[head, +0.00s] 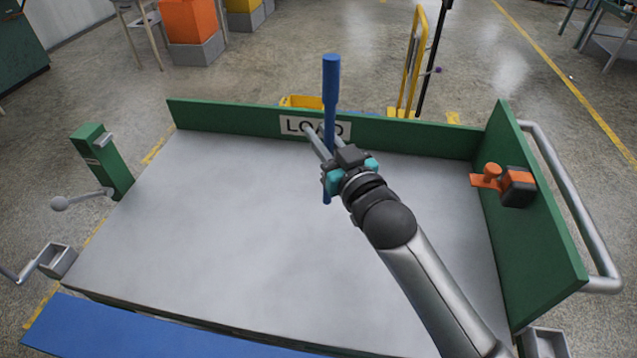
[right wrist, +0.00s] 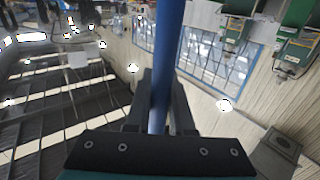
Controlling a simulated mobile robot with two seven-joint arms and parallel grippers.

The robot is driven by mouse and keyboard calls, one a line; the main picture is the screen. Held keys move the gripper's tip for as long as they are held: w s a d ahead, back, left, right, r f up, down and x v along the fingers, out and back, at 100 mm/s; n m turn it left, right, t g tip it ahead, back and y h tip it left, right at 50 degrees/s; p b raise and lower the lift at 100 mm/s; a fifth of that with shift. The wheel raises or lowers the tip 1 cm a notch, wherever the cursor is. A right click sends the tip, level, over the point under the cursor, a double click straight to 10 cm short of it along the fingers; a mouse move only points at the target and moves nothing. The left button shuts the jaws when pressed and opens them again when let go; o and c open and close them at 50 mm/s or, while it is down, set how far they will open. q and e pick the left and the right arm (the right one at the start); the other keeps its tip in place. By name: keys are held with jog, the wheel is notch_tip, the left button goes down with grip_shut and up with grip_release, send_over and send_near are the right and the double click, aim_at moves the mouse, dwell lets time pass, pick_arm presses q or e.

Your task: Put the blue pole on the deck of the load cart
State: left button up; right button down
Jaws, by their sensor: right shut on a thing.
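The blue pole (head: 331,88) stands upright in the head view, with a thicker top end. My right gripper (head: 324,150) is shut on it, and the pole's lower end shows just below the gripper. In the right wrist view the pole (right wrist: 168,65) runs between the two fingers (right wrist: 160,110). The load cart has a grey deck (head: 220,220), and the gripper and pole are over its far part, in front of the LOAD sign (head: 296,125). I cannot tell how high the pole's lower end is above the deck. My left gripper is not in view.
Green boards edge the deck at the back (head: 230,118) and right (head: 520,220). An orange and black device (head: 505,184) is on the right board. A green post with a lever (head: 100,160) stands at the left. The deck's left and middle are clear.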

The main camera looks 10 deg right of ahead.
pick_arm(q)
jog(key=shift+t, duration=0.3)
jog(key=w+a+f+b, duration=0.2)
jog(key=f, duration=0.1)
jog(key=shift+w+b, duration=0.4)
pick_arm(e)
notch_tip(320, 180, down, 9)
jog(key=shift+f, duration=0.15)
jog(key=c, duration=1.2)
grip_release()
jog(key=o, duration=0.4)
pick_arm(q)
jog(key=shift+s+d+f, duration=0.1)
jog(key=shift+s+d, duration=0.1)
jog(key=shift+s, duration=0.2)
